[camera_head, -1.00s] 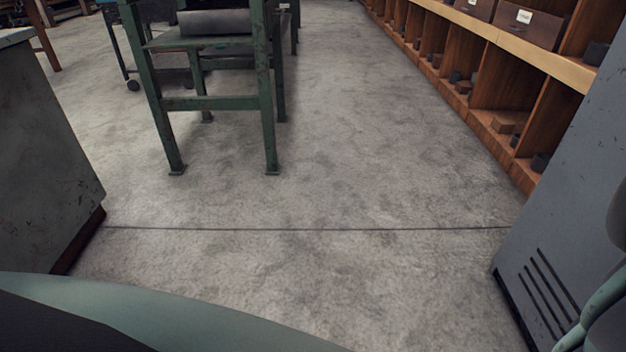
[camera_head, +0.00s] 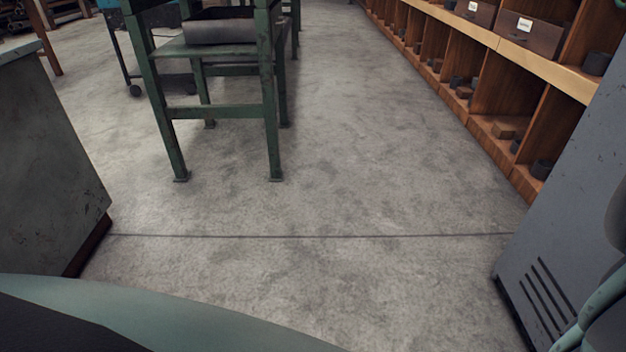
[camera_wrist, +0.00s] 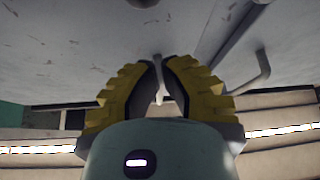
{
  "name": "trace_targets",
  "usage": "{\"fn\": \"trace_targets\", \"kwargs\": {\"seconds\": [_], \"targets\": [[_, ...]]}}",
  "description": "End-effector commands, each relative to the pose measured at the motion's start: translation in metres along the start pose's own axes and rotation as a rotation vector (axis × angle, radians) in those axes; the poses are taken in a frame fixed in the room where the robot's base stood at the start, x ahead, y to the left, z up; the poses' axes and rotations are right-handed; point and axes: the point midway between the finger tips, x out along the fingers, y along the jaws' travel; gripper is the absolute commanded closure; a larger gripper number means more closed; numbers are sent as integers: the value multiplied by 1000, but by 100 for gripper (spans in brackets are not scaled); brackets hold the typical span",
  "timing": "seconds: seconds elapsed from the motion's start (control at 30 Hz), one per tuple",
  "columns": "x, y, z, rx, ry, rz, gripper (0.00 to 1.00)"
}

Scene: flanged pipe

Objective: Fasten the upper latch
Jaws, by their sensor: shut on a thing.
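In the wrist view, my gripper (camera_wrist: 163,66) has yellow, ridged fingers closed around a thin pale lever (camera_wrist: 158,82). The lever hangs from a grey metal panel (camera_wrist: 75,45) and looks like a latch handle. The fingers hide its sides. A second, bent grey rod (camera_wrist: 262,66) is on the same panel to the right, apart from the fingers. I cannot tell from this view which of them is the upper latch. The head view does not show my gripper or the latch.
A grey cabinet with vent slots (camera_head: 545,270) stands close at the right. A grey cabinet (camera_head: 45,160) stands at the left. A green metal stand (camera_head: 225,112) is ahead, and wooden shelving (camera_head: 500,95) runs along the right. The concrete floor (camera_head: 350,170) between them is clear.

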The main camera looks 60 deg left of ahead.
Motion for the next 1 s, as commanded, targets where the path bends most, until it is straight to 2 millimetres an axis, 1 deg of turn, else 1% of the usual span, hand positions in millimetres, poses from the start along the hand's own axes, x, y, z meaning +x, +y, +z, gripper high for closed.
{"fn": "trace_targets", "kwargs": {"seconds": [0.03,0.2,0.3,0.43,0.6,1.0], "targets": [[-11,-1,0,2,-5,-4,100],[-42,0,2,2,-4,-3,100],[-58,1,2,2,-3,-3,100],[-74,2,2,2,2,-3,100],[-83,2,1,2,0,-3,100],[-83,3,1,2,3,-2,100]]}}
